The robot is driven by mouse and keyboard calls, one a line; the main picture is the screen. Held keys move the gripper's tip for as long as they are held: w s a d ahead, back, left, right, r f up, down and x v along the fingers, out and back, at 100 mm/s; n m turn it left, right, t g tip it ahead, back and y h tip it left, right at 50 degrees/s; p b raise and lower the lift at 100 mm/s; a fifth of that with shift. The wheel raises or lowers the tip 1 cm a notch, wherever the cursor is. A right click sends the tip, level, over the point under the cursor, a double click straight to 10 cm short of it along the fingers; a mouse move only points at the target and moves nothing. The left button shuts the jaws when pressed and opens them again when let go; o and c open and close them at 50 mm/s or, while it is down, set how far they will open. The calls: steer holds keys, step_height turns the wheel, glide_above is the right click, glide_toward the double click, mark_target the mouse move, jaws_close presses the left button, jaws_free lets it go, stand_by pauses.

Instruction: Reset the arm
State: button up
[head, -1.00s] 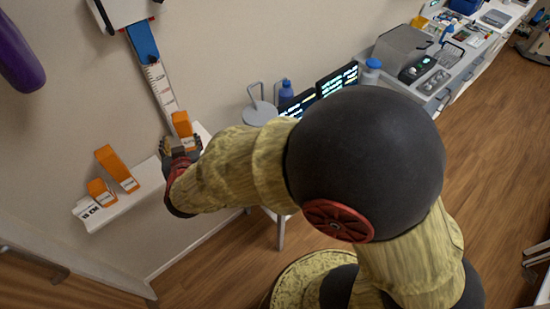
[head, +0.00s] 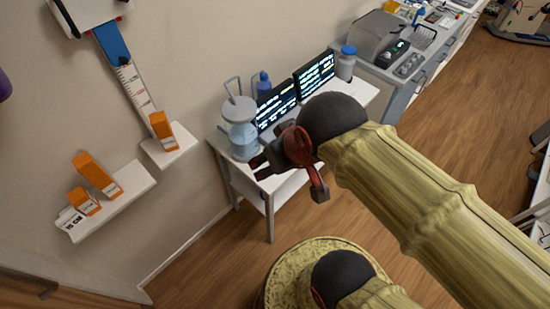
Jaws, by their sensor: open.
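My gripper (head: 262,167) is at the end of my yellow-and-black arm, over the front left part of a small white table (head: 356,104). Its dark fingers point left and are open, with nothing seen between them. In the picture they lie just below a clear jug-like container (head: 242,138); I cannot tell whether they touch it. My arm reaches in from the lower right and hides part of the table.
Two dark screens (head: 314,75), a blue bottle (head: 263,84) and a grey blue-capped bottle (head: 346,63) stand on the table. Orange boxes (head: 95,174) sit on white wall shelves (head: 122,200) at left. A grey counter (head: 405,90) is behind right.

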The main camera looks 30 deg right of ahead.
step_height(320, 180, down, 4)
steer(key=b, duration=0.4)
steer(key=shift+w+f+b, duration=0.1)
steer(key=shift+f+b, duration=0.15)
steer(key=shift+b, duration=0.05)
stand_by(0.5)
